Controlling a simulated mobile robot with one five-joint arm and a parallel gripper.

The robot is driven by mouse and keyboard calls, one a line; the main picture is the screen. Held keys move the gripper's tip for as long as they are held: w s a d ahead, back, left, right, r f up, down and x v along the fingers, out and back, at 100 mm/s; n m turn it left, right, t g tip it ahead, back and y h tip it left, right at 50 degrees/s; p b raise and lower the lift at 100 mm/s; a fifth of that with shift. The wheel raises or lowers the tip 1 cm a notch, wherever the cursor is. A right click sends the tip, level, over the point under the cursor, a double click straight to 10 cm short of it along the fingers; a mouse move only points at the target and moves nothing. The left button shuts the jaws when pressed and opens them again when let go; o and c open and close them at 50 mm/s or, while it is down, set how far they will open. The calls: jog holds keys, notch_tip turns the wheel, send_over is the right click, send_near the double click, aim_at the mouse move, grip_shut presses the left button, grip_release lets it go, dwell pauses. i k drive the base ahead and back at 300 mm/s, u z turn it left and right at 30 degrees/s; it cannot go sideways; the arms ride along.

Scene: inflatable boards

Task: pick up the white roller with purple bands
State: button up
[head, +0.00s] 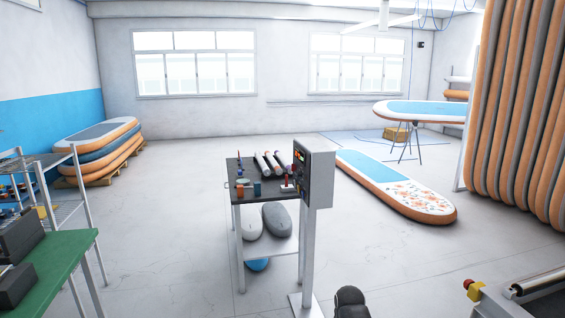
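A small dark-topped table (240,191) stands in the middle of the head view. Several pale rollers lie side by side towards the back of its top: a left one (262,165), a middle one (272,162) and a right one (282,160). They show dark or coloured parts, but they are too small for me to tell which one has purple bands. My gripper is not in view.
Small cups (257,189) and tools share the tabletop. A grey control box (319,178) on a post stands at its right edge. A green-topped bench (62,262) is at left. A printed board (400,188) lies behind; open floor surrounds the table.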

aim_at(281, 159)
jog(key=z, duration=0.55)
jog(key=i, duration=8.9)
jog(key=z, duration=0.55)
jog(key=k, duration=0.1)
jog(key=u, duration=4.25)
